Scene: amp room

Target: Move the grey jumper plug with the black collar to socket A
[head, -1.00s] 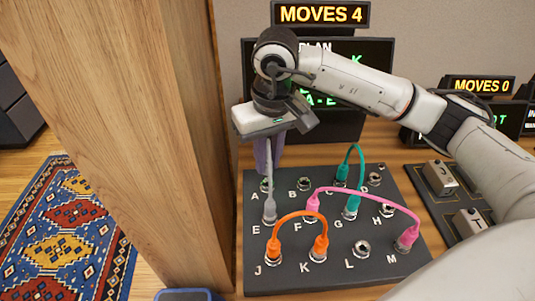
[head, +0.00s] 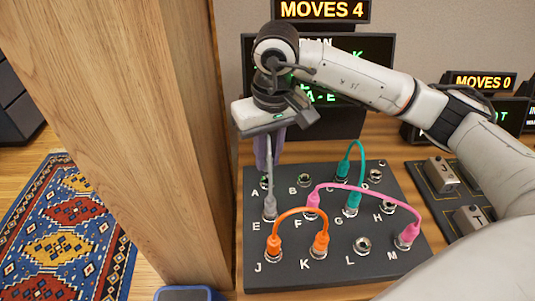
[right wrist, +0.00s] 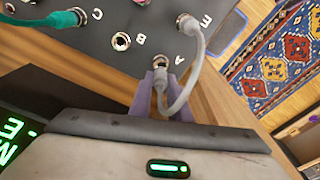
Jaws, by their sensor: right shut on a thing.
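My right gripper (head: 268,168) is shut on one end of the grey jumper, just above socket A (head: 266,182) at the panel's back left corner. In the right wrist view its purple fingers (right wrist: 160,92) are close to the metal ring of socket A (right wrist: 160,62). They hide most of the held plug; I cannot tell whether its tip is in the socket, and no black collar shows. The grey cable (right wrist: 198,62) bends from there to the grey plug (head: 269,209) standing in socket E. My left gripper is not in view.
On the dark panel (head: 330,275), an orange jumper (head: 298,212) links J and K, a pink one (head: 370,193) links F and M, and a teal one (head: 353,200) reaches G. Socket B (head: 304,181) is empty. A wooden post (head: 190,150) stands close left.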

